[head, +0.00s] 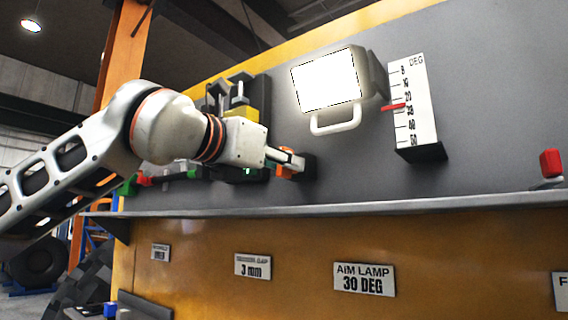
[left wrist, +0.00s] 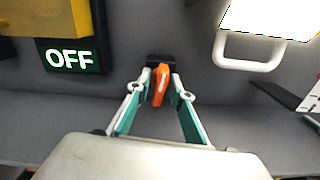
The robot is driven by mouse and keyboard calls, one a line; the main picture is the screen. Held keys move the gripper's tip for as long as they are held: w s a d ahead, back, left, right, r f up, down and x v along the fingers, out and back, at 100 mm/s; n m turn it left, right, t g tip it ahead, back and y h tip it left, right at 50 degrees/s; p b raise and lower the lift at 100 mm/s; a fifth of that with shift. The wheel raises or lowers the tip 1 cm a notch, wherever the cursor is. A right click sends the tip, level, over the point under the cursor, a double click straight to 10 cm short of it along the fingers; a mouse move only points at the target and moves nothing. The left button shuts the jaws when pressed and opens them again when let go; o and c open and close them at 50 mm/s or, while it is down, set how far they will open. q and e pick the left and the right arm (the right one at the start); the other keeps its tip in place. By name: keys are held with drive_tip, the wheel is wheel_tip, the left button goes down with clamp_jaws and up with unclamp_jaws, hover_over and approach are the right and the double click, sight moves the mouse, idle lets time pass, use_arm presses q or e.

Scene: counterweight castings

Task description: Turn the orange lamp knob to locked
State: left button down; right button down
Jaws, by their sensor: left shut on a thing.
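The orange lamp knob (head: 285,172) sits on a dark block on the grey panel, left of and below the lamp. My left gripper (head: 296,160) reaches it from the left, and its fingers partly hide it. In the left wrist view the knob (left wrist: 160,84) stands nearly upright between the two fingertips of my left gripper (left wrist: 160,88), which are shut on it. The lit white lamp (head: 327,80) with its pale handle (head: 336,122) is on the panel above. Any locked mark at the knob is not readable. My right gripper is not in view.
A DEG scale (head: 414,105) with a red pointer (head: 393,107) is right of the lamp. A sign (left wrist: 70,60) reads OFF. A grey ledge (head: 400,207) runs below the panel. A red knob (head: 550,163) is at far right. A label (head: 364,280) reads AIM LAMP 30 DEG.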

use_arm(q)
drive_tip(key=m+b, duration=0.1)
drive_tip(key=m, duration=1.2)
drive_tip(key=shift+m, duration=1.7)
drive_tip(key=shift+d+f+p, duration=0.1)
drive_tip(key=shift+p, duration=0.2)
drive_tip(key=c, duration=2.1)
unclamp_jaws()
drive_tip(key=shift+c, duration=0.2)
drive_tip(key=shift+s, duration=0.1)
